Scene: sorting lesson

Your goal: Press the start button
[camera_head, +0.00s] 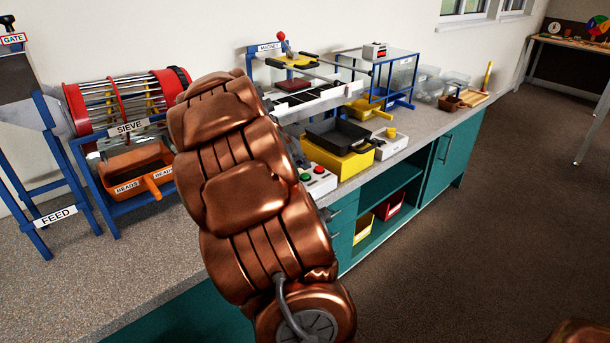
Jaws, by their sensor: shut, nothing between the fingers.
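A small white control box (318,180) sits at the front edge of the counter, just right of my copper arm. It carries a green button (305,177) and a red button (319,170). I can read no label on it, so no word marks which one is start. My arm rises across the middle of the view and covers the counter to the left of the box. My gripper does not show in this view.
Left of my arm stands a sieve drum (125,102) above an orange beads tray (136,170). The floor (500,220) at right is clear.

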